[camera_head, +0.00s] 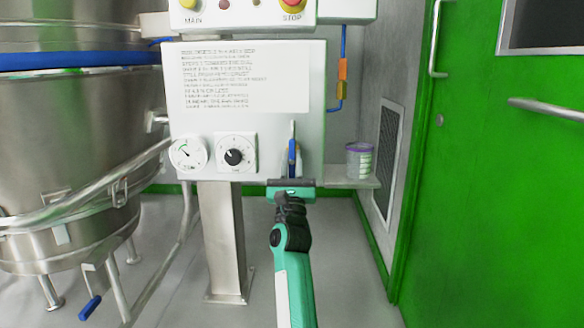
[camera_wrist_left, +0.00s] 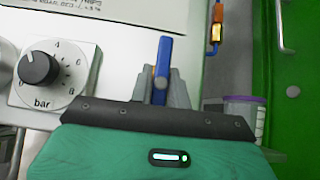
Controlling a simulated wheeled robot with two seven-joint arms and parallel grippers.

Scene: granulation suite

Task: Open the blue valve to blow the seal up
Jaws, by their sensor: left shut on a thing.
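The blue valve (camera_head: 292,150) is a slim blue lever low on the right side of the white control panel (camera_head: 300,95). In the left wrist view the blue lever (camera_wrist_left: 163,62) stands nearly upright, between the grey fingers. My left gripper (camera_head: 293,163) reaches up to it from below; in the left wrist view the gripper (camera_wrist_left: 163,90) is shut on the lever. The lever's lower end is hidden behind the gripper body. The seal is a blue band (camera_head: 75,58) around the steel vessel at the left. My right gripper is not in view.
A pressure gauge (camera_head: 188,153) and a black regulator knob (camera_head: 234,156) sit left of the valve. A purple-lidded tub (camera_head: 359,160) stands on a small shelf (camera_head: 345,183) just right of it. A green door (camera_head: 490,180) is at the right.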

